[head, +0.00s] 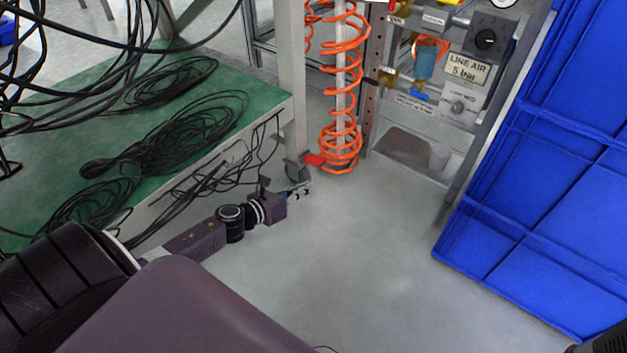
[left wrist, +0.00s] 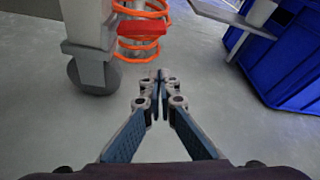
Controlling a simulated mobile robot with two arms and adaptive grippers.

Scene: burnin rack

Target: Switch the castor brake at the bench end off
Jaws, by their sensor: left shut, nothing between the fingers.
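The castor (head: 296,171) stands under the near corner leg of the green-topped bench. Its red brake pedal (head: 315,159) sticks out to the right, in front of the orange coil. In the left wrist view the dark castor wheel (left wrist: 95,75) is at the upper left and the red pedal (left wrist: 141,28) is at the top, beyond the fingertips. My left gripper (head: 305,187) is shut and empty, low over the floor just below and in front of the castor. It also shows in the left wrist view (left wrist: 160,76). It looks apart from the pedal.
The green bench (head: 215,67) holds coiled black cables, some hanging over its edge. An orange coiled hose (head: 340,145) hangs right behind the pedal. A line air panel (head: 465,75) stands behind. A blue bin wall (head: 545,215) bounds the right. The floor between is clear.

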